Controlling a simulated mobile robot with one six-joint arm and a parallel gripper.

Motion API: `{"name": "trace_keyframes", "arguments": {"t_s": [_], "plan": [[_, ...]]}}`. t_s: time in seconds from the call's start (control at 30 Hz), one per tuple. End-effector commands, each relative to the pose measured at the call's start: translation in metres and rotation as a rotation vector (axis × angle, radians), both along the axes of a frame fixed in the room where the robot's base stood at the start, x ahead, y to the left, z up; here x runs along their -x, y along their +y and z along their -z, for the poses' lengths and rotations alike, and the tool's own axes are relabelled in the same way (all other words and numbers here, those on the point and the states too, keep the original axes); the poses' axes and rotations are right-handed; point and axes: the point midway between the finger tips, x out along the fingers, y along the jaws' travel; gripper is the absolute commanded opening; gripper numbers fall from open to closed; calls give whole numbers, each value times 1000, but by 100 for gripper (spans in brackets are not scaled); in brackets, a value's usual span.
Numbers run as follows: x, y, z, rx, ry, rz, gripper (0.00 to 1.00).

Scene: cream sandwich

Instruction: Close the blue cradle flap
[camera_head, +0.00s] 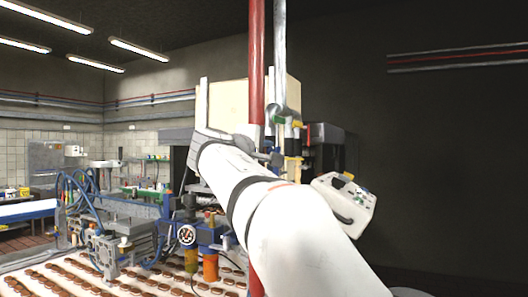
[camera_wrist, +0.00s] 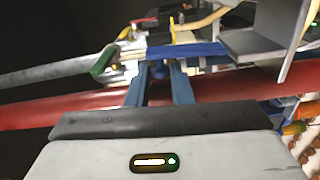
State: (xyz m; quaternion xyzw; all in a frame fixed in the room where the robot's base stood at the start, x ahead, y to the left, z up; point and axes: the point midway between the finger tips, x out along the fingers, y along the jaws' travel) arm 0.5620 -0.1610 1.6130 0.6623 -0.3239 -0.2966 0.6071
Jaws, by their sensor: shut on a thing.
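In the wrist view my gripper (camera_wrist: 158,68) reaches away from the camera with two bluish fingers. Its fingertips meet the lower edge of a blue flap (camera_wrist: 188,50), a flat bar lying across the picture. The fingers are closed on it, though the exact contact is small and partly hidden by glare. In the head view my white arm covers the middle, and the flap and fingertips cannot be made out behind it.
A red pipe (camera_wrist: 45,112) and a grey pipe (camera_wrist: 50,72) with a green handle (camera_wrist: 103,60) run close to my gripper. A grey metal plate (camera_wrist: 290,55) stands at right. A white control box (camera_head: 342,200) is beside my arm. Machinery with brown sandwich biscuits (camera_head: 85,280) fills the lower left.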

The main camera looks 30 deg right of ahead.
Motion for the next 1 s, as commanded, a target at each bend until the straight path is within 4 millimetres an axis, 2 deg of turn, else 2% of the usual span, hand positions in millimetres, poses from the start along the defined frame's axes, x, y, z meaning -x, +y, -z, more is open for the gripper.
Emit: {"name": "trace_keyframes", "arguments": {"t_s": [0.17,0.67,1.0], "plan": [[0,0,0,-1,1,0,0],[0,-1,2,-14,-17,1,0],[1,-18,4,-127,-166,19,0]]}}
